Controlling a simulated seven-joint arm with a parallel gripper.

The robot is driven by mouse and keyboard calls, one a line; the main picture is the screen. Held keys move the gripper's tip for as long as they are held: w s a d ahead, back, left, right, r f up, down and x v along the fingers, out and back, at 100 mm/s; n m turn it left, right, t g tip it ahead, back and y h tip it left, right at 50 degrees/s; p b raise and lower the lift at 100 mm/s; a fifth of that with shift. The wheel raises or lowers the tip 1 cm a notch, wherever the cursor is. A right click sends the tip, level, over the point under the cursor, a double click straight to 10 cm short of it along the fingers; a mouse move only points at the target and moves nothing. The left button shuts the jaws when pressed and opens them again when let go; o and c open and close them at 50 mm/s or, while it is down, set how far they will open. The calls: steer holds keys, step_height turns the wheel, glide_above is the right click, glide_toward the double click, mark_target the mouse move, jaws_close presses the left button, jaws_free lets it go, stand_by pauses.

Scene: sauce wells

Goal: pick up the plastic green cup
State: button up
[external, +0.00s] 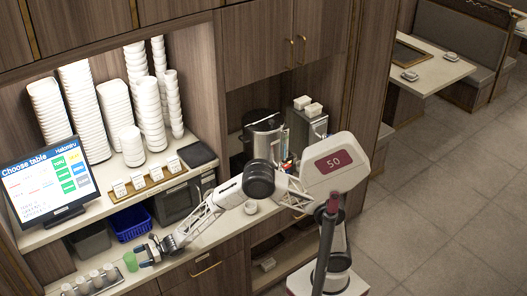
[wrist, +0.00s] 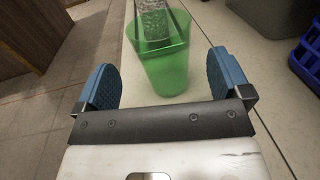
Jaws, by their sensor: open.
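The green plastic cup (wrist: 163,68) is translucent and stands upright on the pale counter (wrist: 200,108). In the wrist view it sits between and just ahead of the two blue finger pads of my gripper (wrist: 166,84), with a gap on either side. My gripper is open and empty. In the external view the green cup (external: 130,262) stands near the left end of the lower counter, and my gripper (external: 146,255) is just to its right, with the arm reaching down from the right.
A tray with several small metal-lidded jars (external: 95,278) is left of the cup. A blue basket (external: 131,222) and a grey bin (external: 90,241) sit behind it. A shelf with a screen (external: 48,180) overhangs. A small white cup (external: 251,207) stands further right.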

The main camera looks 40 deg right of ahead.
mark_target(130, 260)
steer(key=shift+w+a, duration=0.25)
steer(key=shift+a, duration=1.05)
steer(key=shift+w+a, duration=0.25)
steer(key=shift+a, duration=1)
steer(key=shift+c, duration=0.2)
steer(key=c, duration=1)
